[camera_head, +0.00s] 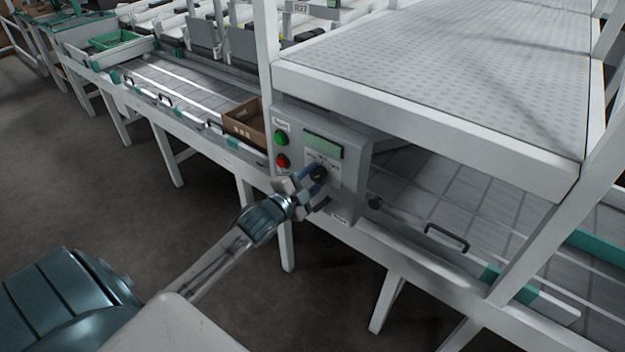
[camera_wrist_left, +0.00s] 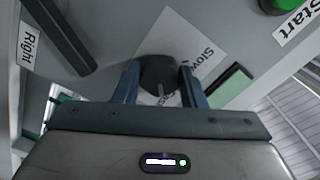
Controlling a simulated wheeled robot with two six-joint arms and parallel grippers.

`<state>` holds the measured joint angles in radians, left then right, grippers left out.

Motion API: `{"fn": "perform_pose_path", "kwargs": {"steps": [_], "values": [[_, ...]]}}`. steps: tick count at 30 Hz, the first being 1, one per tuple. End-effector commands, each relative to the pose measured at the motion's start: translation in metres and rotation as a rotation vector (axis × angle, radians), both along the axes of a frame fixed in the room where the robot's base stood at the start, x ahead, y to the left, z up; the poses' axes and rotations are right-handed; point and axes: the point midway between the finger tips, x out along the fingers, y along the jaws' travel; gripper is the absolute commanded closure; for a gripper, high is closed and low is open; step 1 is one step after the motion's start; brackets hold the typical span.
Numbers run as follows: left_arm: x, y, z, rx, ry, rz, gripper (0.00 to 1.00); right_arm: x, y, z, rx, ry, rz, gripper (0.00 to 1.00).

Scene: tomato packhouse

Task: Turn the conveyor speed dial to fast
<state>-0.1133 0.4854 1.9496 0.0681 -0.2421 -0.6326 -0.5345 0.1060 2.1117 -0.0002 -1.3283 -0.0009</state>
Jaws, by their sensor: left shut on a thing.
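The black speed dial (camera_head: 319,173) sits on the front of a grey control box (camera_head: 353,160), below a greenish display (camera_head: 323,145). My left gripper (camera_head: 311,178) is at the dial. In the left wrist view, the dial (camera_wrist_left: 158,72) is between the two blue fingers of the left gripper (camera_wrist_left: 160,80), which is shut on it. A pale mark shows on the dial's near side. A white label behind it reads "Slow"; the rest of its lettering is partly hidden. My right gripper is in neither view.
A green button (camera_head: 281,138) and a red button (camera_head: 283,162) are left of the display. A black bar (camera_wrist_left: 62,35) near a "Right" label is close to the gripper. A cardboard box (camera_head: 246,122) stands on the conveyor at left. The floor in front is clear.

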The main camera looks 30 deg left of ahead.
Motion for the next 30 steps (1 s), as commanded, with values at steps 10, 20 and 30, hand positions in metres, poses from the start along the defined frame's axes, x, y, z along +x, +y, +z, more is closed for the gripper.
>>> {"fn": "perform_pose_path", "kwargs": {"steps": [10, 20, 30], "values": [[-0.0004, 0.0001, -0.0011, 0.041, 0.000, 0.001, 0.85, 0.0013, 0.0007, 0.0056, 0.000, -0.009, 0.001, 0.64], [-0.0004, 0.0002, -0.0011, 0.040, 0.000, 0.001, 0.51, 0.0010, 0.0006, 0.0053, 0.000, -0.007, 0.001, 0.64], [-0.0006, 0.0002, -0.0004, 0.039, -0.002, 0.000, 0.41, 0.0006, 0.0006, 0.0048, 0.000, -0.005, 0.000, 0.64]]}}
